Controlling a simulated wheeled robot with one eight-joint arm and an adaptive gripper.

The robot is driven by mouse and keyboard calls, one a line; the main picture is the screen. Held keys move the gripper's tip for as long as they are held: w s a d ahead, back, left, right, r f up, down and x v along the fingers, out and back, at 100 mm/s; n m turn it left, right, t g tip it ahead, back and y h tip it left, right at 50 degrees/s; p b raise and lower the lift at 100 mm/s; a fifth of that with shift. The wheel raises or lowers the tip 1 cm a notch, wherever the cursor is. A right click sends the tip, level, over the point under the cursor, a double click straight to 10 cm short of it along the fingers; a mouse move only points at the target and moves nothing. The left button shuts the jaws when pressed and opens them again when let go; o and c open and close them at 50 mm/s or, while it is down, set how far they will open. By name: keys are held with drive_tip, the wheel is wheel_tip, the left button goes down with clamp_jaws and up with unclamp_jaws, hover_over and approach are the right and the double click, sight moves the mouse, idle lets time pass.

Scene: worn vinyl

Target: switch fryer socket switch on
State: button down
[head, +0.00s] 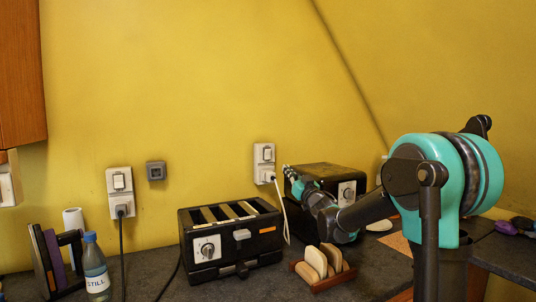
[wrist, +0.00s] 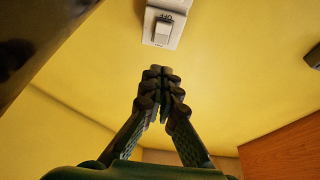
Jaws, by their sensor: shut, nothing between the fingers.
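Two white wall sockets with rocker switches show in the head view. The right socket (head: 264,163) has a white cable plugged in that hangs down between the two black appliances. Its rocker switch (head: 266,154) is on the upper half; I cannot tell its position. My gripper (head: 289,170) is shut and empty, just right of this socket and in front of the right black appliance (head: 325,172). In the wrist view the shut fingertips (wrist: 160,72) point towards a white socket (wrist: 180,30) with a rocker (wrist: 162,34), apart from it. Which appliance is the fryer is unclear.
The left socket (head: 119,182) has a black plug. A grey wall outlet (head: 155,171) sits between the sockets. A black slotted toaster (head: 232,238), a wooden rack (head: 325,279) and a bottle (head: 95,267) stand on the dark counter.

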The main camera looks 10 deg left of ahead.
sight(269, 150)
drive_tip(key=shift+a, duration=0.1)
drive_tip(key=x, duration=1.3)
drive_tip(key=shift+w, duration=0.2)
drive_tip(key=shift+w+a+r, duration=0.2)
drive_tip(key=shift+w, duration=0.05)
drive_tip(key=shift+w+a+r, duration=0.2)
drive_tip(key=shift+w+r, duration=0.1)
drive_tip(key=shift+s, duration=0.1)
